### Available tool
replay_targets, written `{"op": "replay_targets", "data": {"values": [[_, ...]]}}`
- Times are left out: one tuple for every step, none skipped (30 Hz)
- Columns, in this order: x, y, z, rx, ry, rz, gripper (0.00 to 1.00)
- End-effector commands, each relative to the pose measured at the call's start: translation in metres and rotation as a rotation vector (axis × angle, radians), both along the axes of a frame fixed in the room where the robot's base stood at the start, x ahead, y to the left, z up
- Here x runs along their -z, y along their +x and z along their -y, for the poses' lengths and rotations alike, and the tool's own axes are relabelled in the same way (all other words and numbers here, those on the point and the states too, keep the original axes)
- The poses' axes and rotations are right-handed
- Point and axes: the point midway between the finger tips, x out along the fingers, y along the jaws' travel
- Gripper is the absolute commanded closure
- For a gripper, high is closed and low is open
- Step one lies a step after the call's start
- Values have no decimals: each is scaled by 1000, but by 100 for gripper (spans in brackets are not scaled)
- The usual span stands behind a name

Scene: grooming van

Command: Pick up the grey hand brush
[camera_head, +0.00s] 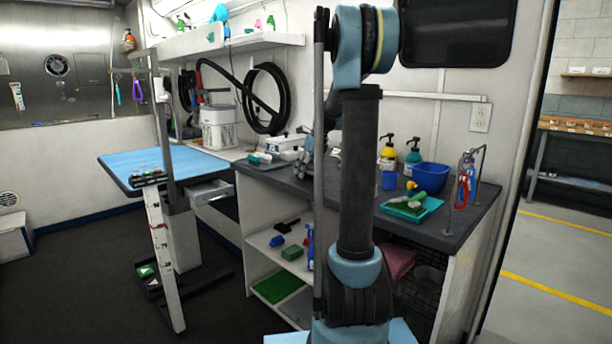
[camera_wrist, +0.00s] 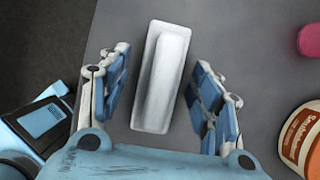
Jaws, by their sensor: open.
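A pale grey, oblong piece with a raised ridge along its top, which looks like the grey hand brush (camera_wrist: 162,78), lies on the dark grey counter in the wrist view. My gripper (camera_wrist: 160,100) is open above it, with one blue-and-white finger on each side. The brush lies between the fingers, tilted slightly, and gaps show on both sides. In the head view my gripper (camera_head: 308,152) is over the counter, partly hidden behind my arm. I cannot clearly make out the brush there.
A tub with an orange-and-white label (camera_wrist: 302,138) and a pink item (camera_wrist: 309,41) lie right of my gripper. The counter edge is to the left. In the head view, a blue basin (camera_head: 431,177), pump bottles (camera_head: 412,155) and a teal tray (camera_head: 428,208) stand farther right.

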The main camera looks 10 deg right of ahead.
Motion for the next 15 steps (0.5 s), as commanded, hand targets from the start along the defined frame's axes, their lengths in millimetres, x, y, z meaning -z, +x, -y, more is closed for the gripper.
{"op": "replay_targets", "data": {"values": [[4, 1, -1, -1, 0, 0, 42], [5, 2, -2, -1, 0, 0, 42], [7, 2, -2, 0, 0, 0, 42], [8, 3, -2, 0, 0, 0, 42], [8, 3, -2, 0, 0, 0, 42], [8, 3, -2, 0, 0, 0, 42], [8, 3, -2, 0, 0, 0, 42], [8, 2, -2, 0, 0, 0, 42], [8, 2, -2, 0, 0, 0, 42], [8, 2, -2, 0, 0, 0, 42], [8, 2, -2, 0, 0, 0, 46], [8, 2, -2, 0, 0, 0, 55], [8, 2, -2, 0, 0, 0, 62], [8, 2, -2, 0, 0, 0, 69], [8, 2, -2, 0, 0, 0, 78]]}}
